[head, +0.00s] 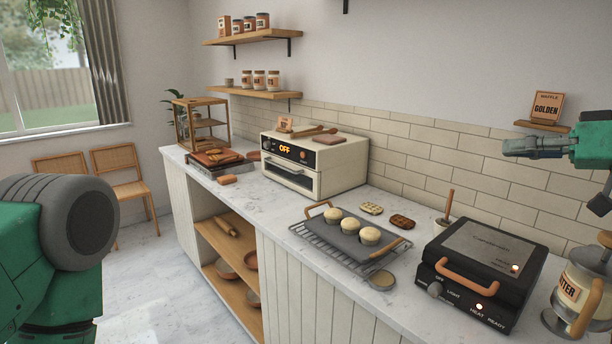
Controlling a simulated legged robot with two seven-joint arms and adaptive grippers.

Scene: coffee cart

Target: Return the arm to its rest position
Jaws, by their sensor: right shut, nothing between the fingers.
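My right gripper (522,147) is shut and empty, at the upper right of the head view. It hangs in the air above the counter, in front of the tiled wall, and points left. Its green arm comes in from the right edge. A green and grey part of my own body (60,240) fills the lower left. My left gripper is not in view.
A black waffle maker (480,270) with a wooden handle and a batter dispenser (578,295) stand below the right gripper. A tray (350,240) with three pale buns sits on a wire rack. A cream oven (312,165) reads OFF. A small shelf (540,126) is close behind the gripper.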

